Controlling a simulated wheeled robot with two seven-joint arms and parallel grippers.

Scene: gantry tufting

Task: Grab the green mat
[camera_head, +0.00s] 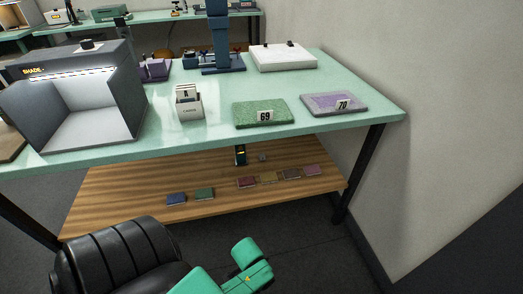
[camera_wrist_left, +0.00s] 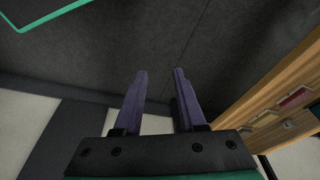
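The green mat (camera_head: 246,112) is a flat speckled slab with a white tag reading 69. It lies near the front edge of the pale green table (camera_head: 205,135) in the head view, left of a purple-grey mat (camera_head: 322,101) tagged 70. In the left wrist view, my left gripper (camera_wrist_left: 160,74) has its two purple fingers apart with nothing between them. It is away from the green mat, which does not show in that view. My right gripper does not show in either view.
A grey shade box (camera_head: 124,95) stands at the table's left, with a card holder (camera_head: 190,107) right of it. A white slab (camera_head: 283,57) lies behind the mats. Below is a wooden shelf (camera_head: 225,207) with several small coloured swatches. A wall (camera_head: 440,100) bounds the right side.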

